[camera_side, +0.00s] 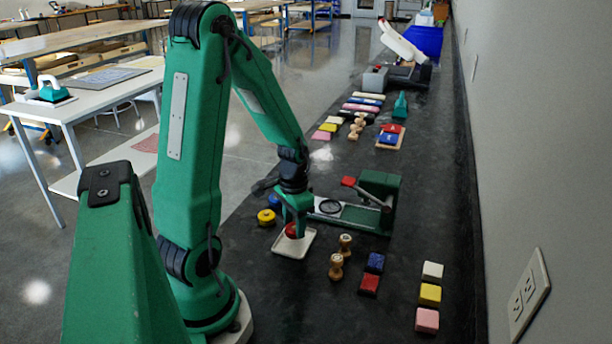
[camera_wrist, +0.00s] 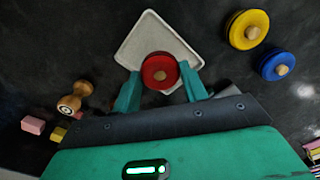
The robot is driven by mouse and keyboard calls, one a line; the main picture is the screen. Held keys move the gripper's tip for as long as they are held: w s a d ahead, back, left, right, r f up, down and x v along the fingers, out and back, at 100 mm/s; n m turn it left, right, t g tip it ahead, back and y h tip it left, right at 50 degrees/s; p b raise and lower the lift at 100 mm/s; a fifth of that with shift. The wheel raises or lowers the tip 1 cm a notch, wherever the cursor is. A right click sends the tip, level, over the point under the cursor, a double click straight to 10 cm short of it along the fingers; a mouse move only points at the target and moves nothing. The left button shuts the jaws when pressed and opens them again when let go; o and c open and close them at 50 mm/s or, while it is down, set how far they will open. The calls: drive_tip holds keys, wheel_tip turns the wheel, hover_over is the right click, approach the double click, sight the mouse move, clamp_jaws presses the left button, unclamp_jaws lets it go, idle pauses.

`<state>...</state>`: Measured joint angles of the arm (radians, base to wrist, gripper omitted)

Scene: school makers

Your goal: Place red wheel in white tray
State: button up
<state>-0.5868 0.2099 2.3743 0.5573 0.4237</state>
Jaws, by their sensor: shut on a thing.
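The red wheel (camera_wrist: 160,72) is between the two fingers of my gripper (camera_wrist: 160,88) in the wrist view, with a pale wooden hub at its centre. My gripper is shut on it. The white tray (camera_wrist: 148,30) is a shallow tray on the dark bench, and in the wrist view the wheel overlaps its near part. In the side view my gripper (camera_side: 293,222) points down over the white tray (camera_side: 290,252), and the red wheel (camera_side: 291,231) appears over the tray's far part. I cannot tell whether the wheel touches the tray floor.
A yellow wheel (camera_side: 266,217) and a blue wheel (camera_side: 274,201) lie left of the tray. Wooden stamps (camera_side: 336,266) stand to its right, with red (camera_side: 369,285) and blue blocks beyond. A green press (camera_side: 376,200) stands behind. Pink, yellow and white blocks lie near the wall.

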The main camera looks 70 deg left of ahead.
sight(294, 227)
drive_tip(key=shift+f, duration=1.15)
drive_tip(key=o, duration=1.1)
drive_tip(key=shift+f, duration=0.1)
drive_tip(key=shift+c, duration=0.2)
wheel_tip(294, 227, up, 12)
drive_tip(key=shift+r, duration=0.2)
drive_tip(key=s+d+r+m+t, duration=0.1)
drive_tip(key=d+r+t, duration=0.1)
drive_tip(key=d+r, duration=0.3)
drive_tip(key=s+d+r+t, duration=0.2)
drive_tip(key=d+r, duration=0.3)
drive_tip(key=d, duration=0.7)
drive_tip(key=shift+r+m+t, duration=0.4)
drive_tip(key=shift+t, duration=0.4)
